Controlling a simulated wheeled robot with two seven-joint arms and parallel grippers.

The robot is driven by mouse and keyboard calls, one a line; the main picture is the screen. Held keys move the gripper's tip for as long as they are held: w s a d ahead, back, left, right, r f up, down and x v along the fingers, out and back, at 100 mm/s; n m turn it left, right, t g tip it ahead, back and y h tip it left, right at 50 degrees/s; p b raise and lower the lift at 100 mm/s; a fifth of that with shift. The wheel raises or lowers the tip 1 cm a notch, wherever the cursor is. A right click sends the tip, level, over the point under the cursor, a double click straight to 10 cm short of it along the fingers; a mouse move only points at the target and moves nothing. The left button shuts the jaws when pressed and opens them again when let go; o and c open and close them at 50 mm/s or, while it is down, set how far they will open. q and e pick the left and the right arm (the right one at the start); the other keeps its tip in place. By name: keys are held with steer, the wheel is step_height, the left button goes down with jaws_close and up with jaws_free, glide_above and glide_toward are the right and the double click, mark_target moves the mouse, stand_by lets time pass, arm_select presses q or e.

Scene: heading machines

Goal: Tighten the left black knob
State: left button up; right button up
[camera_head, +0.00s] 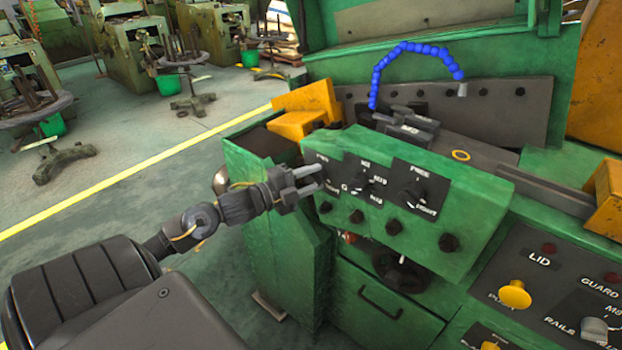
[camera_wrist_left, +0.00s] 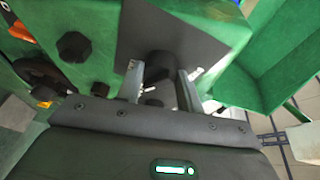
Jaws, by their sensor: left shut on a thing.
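The green control panel (camera_head: 385,200) has a row of black knobs on dark label plates. My left gripper (camera_head: 312,179) reaches in from the left at the panel's leftmost plate, and it mostly hides the left black knob there. In the left wrist view the left black knob (camera_wrist_left: 161,64) sits on its dark plate between the two metal fingers of my left gripper (camera_wrist_left: 161,80). The fingers are shut on the knob's sides. The middle knob (camera_head: 362,184) and the right knob (camera_head: 413,196) stand clear of the gripper. My right gripper is not in view.
Several small black knobs (camera_head: 356,216) line the panel's lower edge. A blue segmented hose (camera_head: 410,47) arches above the machine. A yellow push button (camera_head: 514,295) is on the lower right panel. Open floor (camera_head: 125,150) lies to the left.

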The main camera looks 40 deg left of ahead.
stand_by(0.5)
arm_select(q)
steer(key=o, duration=1)
steer(key=b+v, duration=0.2)
steer(key=v, duration=0.8)
steer(key=shift+s+a, duration=0.1)
steer(key=shift+s, duration=0.25)
